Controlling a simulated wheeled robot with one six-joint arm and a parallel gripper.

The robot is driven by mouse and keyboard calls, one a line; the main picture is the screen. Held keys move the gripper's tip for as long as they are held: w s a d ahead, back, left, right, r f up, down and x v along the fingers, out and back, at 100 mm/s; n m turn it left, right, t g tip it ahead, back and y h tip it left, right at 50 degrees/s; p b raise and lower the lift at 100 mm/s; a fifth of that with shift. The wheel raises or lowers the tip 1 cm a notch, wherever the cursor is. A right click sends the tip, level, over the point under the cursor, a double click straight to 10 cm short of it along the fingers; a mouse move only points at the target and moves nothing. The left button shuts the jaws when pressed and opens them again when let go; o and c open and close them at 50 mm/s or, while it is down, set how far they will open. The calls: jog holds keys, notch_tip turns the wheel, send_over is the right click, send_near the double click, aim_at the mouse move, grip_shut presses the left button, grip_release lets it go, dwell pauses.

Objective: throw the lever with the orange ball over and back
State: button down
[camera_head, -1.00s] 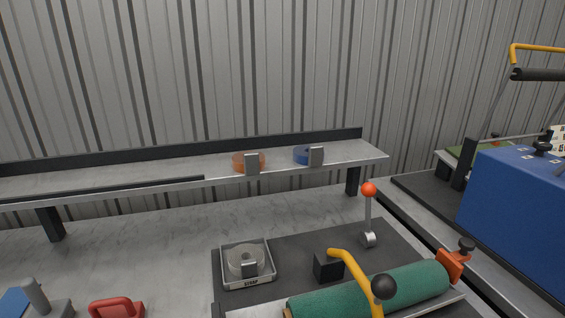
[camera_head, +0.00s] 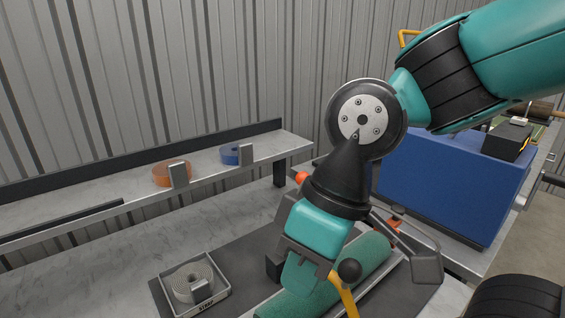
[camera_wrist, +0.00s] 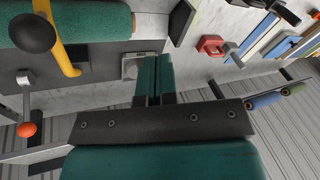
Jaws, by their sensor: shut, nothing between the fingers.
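The lever's orange ball (camera_head: 301,177) shows at the left edge of my wrist in the head view; its rod and foot are hidden there by my arm. In the wrist view the orange ball (camera_wrist: 26,129), its thin metal rod (camera_wrist: 26,103) and foot are in plain sight at the far left. My gripper (camera_head: 300,282) points down over the green turf roll, in front of the lever in the head view. In the wrist view its teal fingers (camera_wrist: 153,70) are together and empty, clear of the lever and to its right.
The green turf roll (camera_head: 372,250) and a yellow handle with a black knob (camera_head: 348,270) lie close by my fingers. A tray with grey tape (camera_head: 222,300) stands at left. A shelf (camera_head: 110,195) holds orange and blue rolls. A blue box (camera_head: 440,185) stands at right.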

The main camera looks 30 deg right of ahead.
jog(key=w+d+r+n+h+p, duration=0.2)
jog(key=w+d+r+n+p, duration=0.15)
jog(key=w, duration=0.75)
jog(key=w+d+r+n+h+p, duration=0.1)
jog(key=w+d+r+n+p, duration=0.2)
jog(key=w, duration=0.7)
jog(key=w+d+f+n+g+p, duration=0.1)
jog(key=w+d+n+p, duration=0.1)
jog(key=w+d, duration=0.4)
jog(key=w+d+f+n+g+h+p, duration=0.1)
jog(key=w+d+f+n+g+p, duration=0.1)
jog(key=w+d, duration=0.4)
jog(key=w+n+p, duration=0.1)
jog(key=w+p, duration=0.1)
jog(key=w, duration=0.2)
jog(key=shift+w+d+p, duration=0.2)
jog(key=shift+d+p, duration=0.1)
jog(key=p+x, duration=0.3)
jog(key=x, duration=0.7)
jog(key=shift+s, duration=0.15)
jog(key=shift+r, duration=0.1)
